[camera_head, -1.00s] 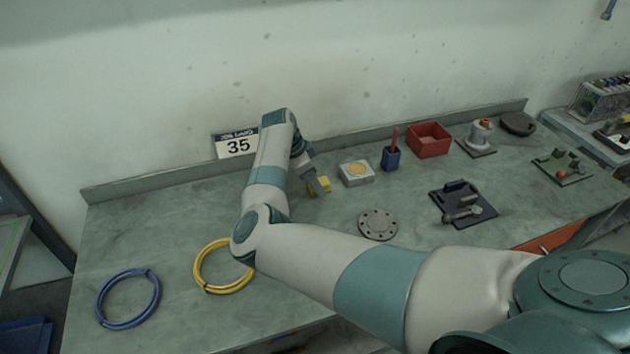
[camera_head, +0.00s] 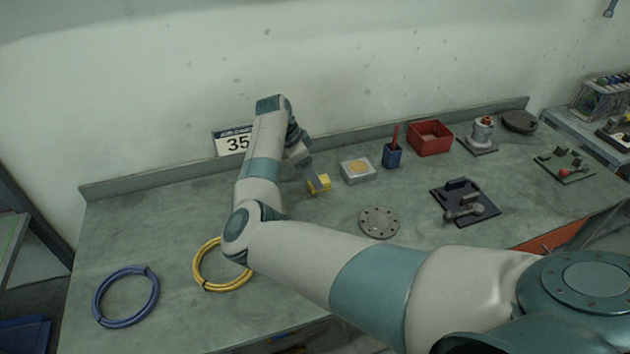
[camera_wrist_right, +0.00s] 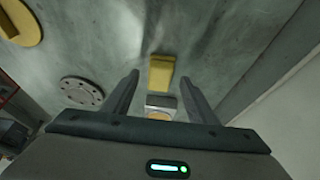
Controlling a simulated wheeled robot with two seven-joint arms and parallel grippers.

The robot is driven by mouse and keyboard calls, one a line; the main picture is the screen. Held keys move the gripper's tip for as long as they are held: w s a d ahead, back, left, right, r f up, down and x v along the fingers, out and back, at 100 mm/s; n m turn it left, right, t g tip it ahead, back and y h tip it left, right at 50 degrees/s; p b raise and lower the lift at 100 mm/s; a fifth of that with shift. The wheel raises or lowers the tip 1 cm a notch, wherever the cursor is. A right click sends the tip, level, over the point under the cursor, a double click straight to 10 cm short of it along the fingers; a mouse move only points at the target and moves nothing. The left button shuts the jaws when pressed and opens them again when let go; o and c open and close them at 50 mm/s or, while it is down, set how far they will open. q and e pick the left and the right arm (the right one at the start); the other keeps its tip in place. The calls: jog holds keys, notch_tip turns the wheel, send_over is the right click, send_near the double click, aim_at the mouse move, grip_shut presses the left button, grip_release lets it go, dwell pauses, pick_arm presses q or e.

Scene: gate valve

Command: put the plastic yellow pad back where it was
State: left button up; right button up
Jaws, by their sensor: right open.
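The yellow pad (camera_head: 321,184), a small block, rests on the workbench left of a pale box with a round yellow-orange top (camera_head: 357,168). In the right wrist view the pad (camera_wrist_right: 161,74) lies ahead of the fingers, near their tips, with open space on both sides. The pale box (camera_wrist_right: 160,102) shows nearer the palm in that view, between the fingers in the picture. My right gripper (camera_wrist_right: 158,82) is open and empty. In the head view it (camera_head: 313,177) is just above and behind the pad, covering part of it. My left gripper is out of view.
A round flange (camera_head: 379,222) lies in front of the box. A blue holder (camera_head: 392,156), a red bin (camera_head: 430,138) and a dark fixture plate (camera_head: 465,203) are to the right. Yellow (camera_head: 222,284) and blue (camera_head: 126,297) coils lie front left. A wall and ledge run behind.

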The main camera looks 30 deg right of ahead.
jog(key=s+b+v, duration=0.1)
jog(key=b+v, duration=0.2)
jog(key=v, duration=0.6)
jog(key=shift+w, duration=0.5)
jog(key=shift+s+f, duration=0.1)
